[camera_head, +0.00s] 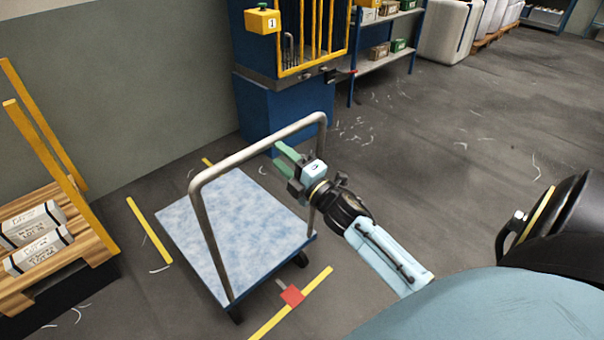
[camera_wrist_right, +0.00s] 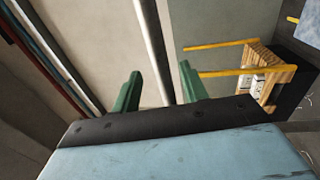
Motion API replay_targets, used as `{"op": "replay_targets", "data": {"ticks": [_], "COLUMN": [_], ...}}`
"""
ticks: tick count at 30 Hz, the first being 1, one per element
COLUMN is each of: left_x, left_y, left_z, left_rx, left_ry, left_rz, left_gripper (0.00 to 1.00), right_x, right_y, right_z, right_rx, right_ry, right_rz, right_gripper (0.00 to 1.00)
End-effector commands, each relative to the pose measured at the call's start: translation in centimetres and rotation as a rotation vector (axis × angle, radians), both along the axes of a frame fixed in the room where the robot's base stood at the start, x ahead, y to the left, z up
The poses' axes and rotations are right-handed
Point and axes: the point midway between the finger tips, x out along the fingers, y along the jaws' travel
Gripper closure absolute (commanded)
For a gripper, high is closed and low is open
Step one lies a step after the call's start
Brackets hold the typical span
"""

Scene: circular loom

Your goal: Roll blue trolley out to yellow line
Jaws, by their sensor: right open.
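The blue trolley (camera_head: 240,222) stands on the floor in the head view, with a mottled blue deck, dark wheels and a tall silver push handle (camera_head: 205,225). My right gripper (camera_head: 279,156) is open, its green fingers near the right part of the handle. In the right wrist view the silver bar (camera_wrist_right: 150,40) shows in the gap between the two fingers (camera_wrist_right: 160,70); I cannot tell whether it touches them. My left gripper is not in view.
Another yellow line (camera_head: 149,231) lies left of the trolley. A pallet rack with yellow posts (camera_head: 45,150) and boxes stands at the left. A blue cabinet with a yellow grille (camera_head: 285,105) stands behind. The floor to the right is mostly open, with scattered pale scraps.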

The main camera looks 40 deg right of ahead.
Motion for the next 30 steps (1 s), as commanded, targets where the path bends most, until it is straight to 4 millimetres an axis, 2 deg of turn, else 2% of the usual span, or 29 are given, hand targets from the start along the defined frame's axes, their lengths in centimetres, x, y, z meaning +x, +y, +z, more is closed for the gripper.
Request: {"op": "replay_targets", "data": {"ticks": [3,10,15,25,28,29,30], "left_x": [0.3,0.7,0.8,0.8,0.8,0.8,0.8], "left_y": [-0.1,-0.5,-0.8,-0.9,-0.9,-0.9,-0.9], "left_z": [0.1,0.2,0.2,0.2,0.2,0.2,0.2], "left_rx": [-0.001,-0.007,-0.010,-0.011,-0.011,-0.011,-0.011], "left_ry": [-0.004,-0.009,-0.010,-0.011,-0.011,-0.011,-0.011], "left_rz": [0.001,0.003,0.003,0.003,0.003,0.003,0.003], "left_gripper": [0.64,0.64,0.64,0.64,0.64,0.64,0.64], "right_x": [-2.6,-6.0,-6.9,-7.0,-6.9,-6.9,-7.0], "right_y": [-0.2,-0.5,-0.6,-0.6,-0.7,-0.7,-0.9], "right_z": [-0.6,-1.2,-1.4,-1.5,-3.3,-4.4,-6.4], "right_rx": [0.001,0.001,0.000,0.002,0.043,0.068,0.112], "right_ry": [0.004,0.001,0.000,0.002,0.044,0.070,0.116], "right_rz": [-0.001,0.000,-0.001,-0.001,-0.006,-0.011,-0.020], "right_gripper": [0.56,0.56,0.56,0.56,0.56,0.56,0.56]}}
